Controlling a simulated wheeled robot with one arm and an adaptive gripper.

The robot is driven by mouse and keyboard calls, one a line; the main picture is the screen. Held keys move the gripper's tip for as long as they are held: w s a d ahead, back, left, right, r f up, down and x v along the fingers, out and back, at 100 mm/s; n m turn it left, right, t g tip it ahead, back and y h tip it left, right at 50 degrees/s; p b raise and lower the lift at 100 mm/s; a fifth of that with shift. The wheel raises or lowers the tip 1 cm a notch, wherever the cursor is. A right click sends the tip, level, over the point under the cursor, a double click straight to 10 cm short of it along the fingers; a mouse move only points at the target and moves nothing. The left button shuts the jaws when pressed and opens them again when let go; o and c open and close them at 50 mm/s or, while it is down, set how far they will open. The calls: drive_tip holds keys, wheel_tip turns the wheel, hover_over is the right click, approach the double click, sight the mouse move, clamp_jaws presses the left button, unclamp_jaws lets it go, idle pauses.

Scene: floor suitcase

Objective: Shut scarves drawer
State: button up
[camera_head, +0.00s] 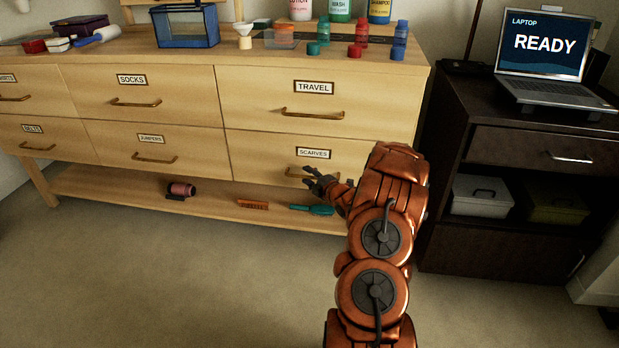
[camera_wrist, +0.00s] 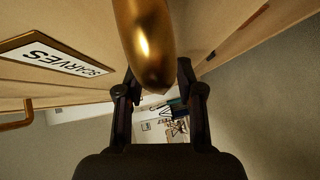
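The scarves drawer (camera_head: 265,147) is the lower right drawer of the light wood dresser, with a framed SCARVES label (camera_head: 314,154). In the head view its front looks nearly flush with its neighbours; a small gap is hard to judge. Its brass handle (camera_head: 297,174) is partly hidden by my gripper (camera_head: 318,182). In the wrist view the handle (camera_wrist: 148,40) is large and close, in front of my gripper (camera_wrist: 158,92). The fingers are apart, one on each side of the handle in that view. I cannot tell whether they touch it.
Above is the travel drawer (camera_head: 315,98); the jumpers drawer (camera_head: 150,150) is to the left. A low shelf (camera_head: 120,190) below holds a brush (camera_head: 312,210) and other small items. A dark cabinet (camera_head: 480,185) with a laptop stands right. The carpet in front is clear.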

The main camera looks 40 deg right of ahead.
drive_tip(key=shift+s, duration=0.1)
drive_tip(key=s+a+r, duration=0.1)
drive_tip(key=s, duration=1)
drive_tip(key=shift+s+r, duration=0.35)
drive_tip(key=shift+r, duration=0.05)
idle(0.3)
drive_tip(key=s+a+r+m+g+h+p, duration=0.1)
drive_tip(key=a+r+m+g+p, duration=0.2)
drive_tip(key=a+r+p, duration=0.45)
drive_tip(key=s+a+r+m+g+p, duration=0.15)
drive_tip(key=r+g+p, duration=0.3)
drive_tip(key=r, duration=0.55)
drive_tip(key=a+r+m+g+h+p, duration=0.1)
drive_tip(key=a+r+m+g+p, duration=0.15)
drive_tip(key=a+r+p, duration=0.55)
drive_tip(key=s+a+r+m+g+y+p, duration=0.1)
drive_tip(key=s+a+r+m+g+p, duration=0.3)
drive_tip(key=s+a+r+p, duration=0.4)
drive_tip(key=s+a+r+m+g+y+p, duration=0.2)
drive_tip(key=s+a+r+p, duration=0.6)
drive_tip(key=s+a+r, duration=0.8)
drive_tip(key=s+r+m+g, duration=0.1)
drive_tip(key=s+m+g, duration=0.1)
drive_tip(key=s, duration=0.5)
drive_tip(key=shift+s, duration=0.15)
drive_tip(key=shift+r, duration=0.15)
